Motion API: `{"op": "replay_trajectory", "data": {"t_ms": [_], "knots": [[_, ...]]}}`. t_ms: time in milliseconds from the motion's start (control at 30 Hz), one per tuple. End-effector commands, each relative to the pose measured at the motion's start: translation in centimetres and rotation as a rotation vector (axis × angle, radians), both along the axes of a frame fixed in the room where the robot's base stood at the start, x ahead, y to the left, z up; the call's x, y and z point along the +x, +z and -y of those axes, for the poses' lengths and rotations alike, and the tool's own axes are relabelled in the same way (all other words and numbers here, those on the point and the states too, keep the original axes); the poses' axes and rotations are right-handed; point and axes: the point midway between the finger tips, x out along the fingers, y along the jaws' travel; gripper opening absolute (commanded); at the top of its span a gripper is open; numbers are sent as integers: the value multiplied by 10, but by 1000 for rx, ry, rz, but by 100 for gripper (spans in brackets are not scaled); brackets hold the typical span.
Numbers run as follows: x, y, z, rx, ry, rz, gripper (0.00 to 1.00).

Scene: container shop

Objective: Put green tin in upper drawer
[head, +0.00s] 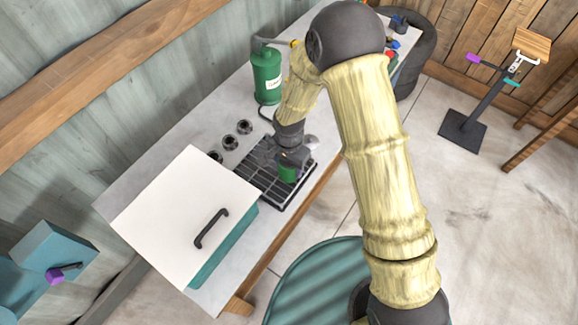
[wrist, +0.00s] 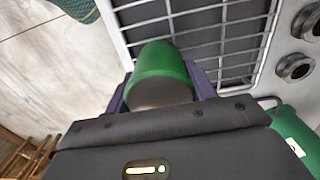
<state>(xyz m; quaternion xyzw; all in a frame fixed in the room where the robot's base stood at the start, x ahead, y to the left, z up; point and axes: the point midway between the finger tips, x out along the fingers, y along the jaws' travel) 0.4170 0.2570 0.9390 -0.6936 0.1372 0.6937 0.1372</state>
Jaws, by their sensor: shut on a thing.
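The green tin (head: 288,174) is between the jaws of my gripper (head: 290,162), over the dark barred rack (head: 262,186) on the counter. In the wrist view the tin (wrist: 162,62) fills the space between the two purple fingers, and my gripper (wrist: 160,88) is shut on it. I cannot tell whether the tin touches the rack. No drawer is clearly recognisable. A teal unit (head: 55,245) with a purple knob (head: 55,275) stands at the lower left, partly out of frame.
A teal box with a white top (head: 175,210) and dark handle (head: 211,228) stands left of the rack. A green canister (head: 267,80) is behind it, and several round dark fittings (head: 230,142) line the counter. Open floor (head: 500,220) lies right.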

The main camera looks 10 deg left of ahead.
Motion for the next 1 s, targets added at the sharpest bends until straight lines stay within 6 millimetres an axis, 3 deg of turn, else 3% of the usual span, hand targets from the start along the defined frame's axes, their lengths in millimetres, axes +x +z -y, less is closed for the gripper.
{"op": "replay_trajectory", "data": {"t_ms": [367, 800, 1000], "knots": [[1, 10, 0, 1, 0, 3, 19], [1, 81, 0, 3, 0, 4, 19], [0, 99, 0, 1, -1, 1, 19]]}}
